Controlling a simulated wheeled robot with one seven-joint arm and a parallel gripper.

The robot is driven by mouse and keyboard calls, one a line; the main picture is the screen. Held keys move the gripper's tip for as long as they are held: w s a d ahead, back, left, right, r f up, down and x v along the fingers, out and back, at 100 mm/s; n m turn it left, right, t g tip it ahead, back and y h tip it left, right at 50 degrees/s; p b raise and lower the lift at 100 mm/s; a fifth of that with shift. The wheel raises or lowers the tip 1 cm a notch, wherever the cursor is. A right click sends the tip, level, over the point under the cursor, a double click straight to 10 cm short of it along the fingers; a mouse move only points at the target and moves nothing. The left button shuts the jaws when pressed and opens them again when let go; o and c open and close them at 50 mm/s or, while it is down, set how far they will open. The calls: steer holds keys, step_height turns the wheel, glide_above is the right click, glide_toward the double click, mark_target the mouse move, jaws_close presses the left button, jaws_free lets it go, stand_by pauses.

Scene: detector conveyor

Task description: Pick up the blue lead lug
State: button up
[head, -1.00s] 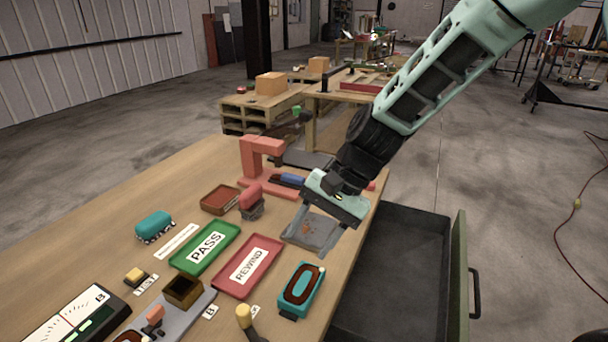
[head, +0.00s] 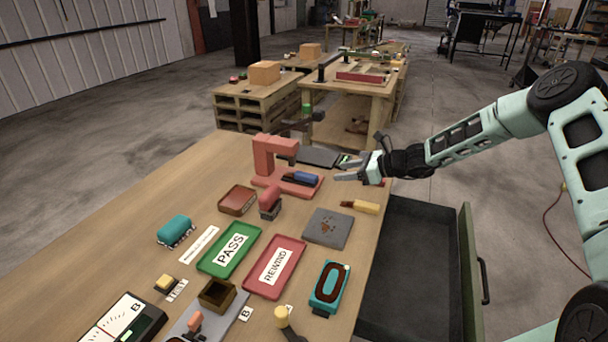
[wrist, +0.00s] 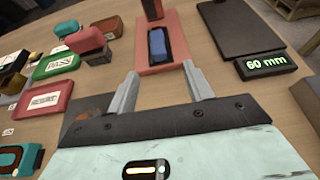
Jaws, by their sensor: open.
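The blue lead lug (head: 306,178) lies in a dark holder on the base of a red press-like stand (head: 272,160). In the wrist view the blue lug (wrist: 157,43) is ahead of my fingers, roughly centred between them. My gripper (head: 346,171) is to the right of the stand, pointing left toward the lug. In the wrist view my gripper (wrist: 160,73) has its two fingers apart with nothing between them. The fingertips are short of the lug and not touching it.
A dark scale with a 60 mm display (wrist: 267,64) stands right of the stand in the wrist view. A grey stained pad (head: 328,229), a yellow-handled brush (head: 366,207), and PASS (head: 217,265) and REWIND (head: 256,283) trays lie nearby. An open drawer (head: 400,270) is at right.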

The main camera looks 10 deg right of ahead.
steer(key=p, duration=0.1)
glide_toward(310, 175)
steer(key=x, duration=0.4)
steer(key=shift+w+d+f, duration=0.1)
steer(key=shift+d, duration=0.05)
steer(key=p+x, duration=0.2)
steer(key=x, duration=0.2)
steer(key=shift+a, duration=0.25)
steer(key=shift+w+a+f, duration=0.15)
steer(key=shift+w+a, duration=0.1)
steer(key=shift+a, duration=0.05)
steer(key=c, duration=1.1)
jaws_close()
